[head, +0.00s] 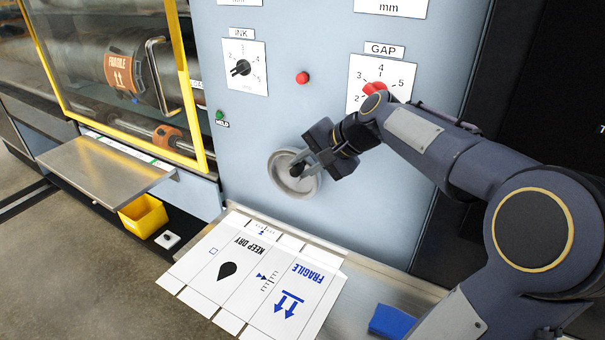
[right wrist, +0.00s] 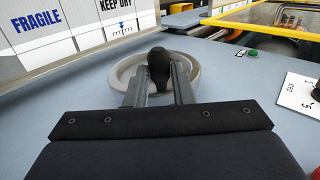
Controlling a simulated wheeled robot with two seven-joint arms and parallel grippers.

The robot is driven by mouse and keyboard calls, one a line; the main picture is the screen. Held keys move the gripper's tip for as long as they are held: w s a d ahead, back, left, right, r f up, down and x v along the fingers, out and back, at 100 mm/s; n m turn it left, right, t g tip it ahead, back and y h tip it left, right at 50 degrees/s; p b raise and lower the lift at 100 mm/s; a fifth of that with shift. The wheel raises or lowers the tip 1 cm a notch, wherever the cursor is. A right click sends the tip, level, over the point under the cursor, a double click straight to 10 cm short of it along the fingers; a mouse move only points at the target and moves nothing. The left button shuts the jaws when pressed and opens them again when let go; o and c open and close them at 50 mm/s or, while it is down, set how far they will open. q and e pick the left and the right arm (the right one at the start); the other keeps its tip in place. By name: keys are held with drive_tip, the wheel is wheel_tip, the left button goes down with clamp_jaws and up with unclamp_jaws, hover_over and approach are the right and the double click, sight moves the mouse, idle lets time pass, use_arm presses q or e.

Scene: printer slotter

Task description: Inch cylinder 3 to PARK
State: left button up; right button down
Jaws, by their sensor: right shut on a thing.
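A grey handwheel (head: 283,182) is mounted on the light blue machine panel, below the red button. My right gripper (head: 298,166) is at the wheel, its fingers shut on the wheel's black knob. In the right wrist view the black knob (right wrist: 159,68) stands between the two fingers, with the wheel's grey rim (right wrist: 126,72) behind it. At the left, a large printing cylinder (head: 82,60) with an orange FRAGILE plate (head: 124,72) sits behind a yellow-framed guard (head: 196,110). I cannot read a cylinder number or a PARK mark. My left gripper is not in view.
An INK dial (head: 241,68), a red button (head: 302,78), a green HOLD button (head: 220,115) and a GAP dial (head: 374,88) are on the panel. A printed cardboard sheet (head: 235,280) lies below, by a yellow bin (head: 143,215) and a blue object (head: 392,321).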

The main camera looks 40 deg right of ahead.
idle(0.4)
drive_tip(key=c, duration=1.3)
unclamp_jaws()
drive_tip(key=shift+o, duration=0.2)
drive_tip(key=shift+s, duration=0.1)
drive_tip(key=v, duration=0.7)
drive_tip(key=shift+s+d+r, duration=0.15)
drive_tip(key=shift+s+r, duration=0.1)
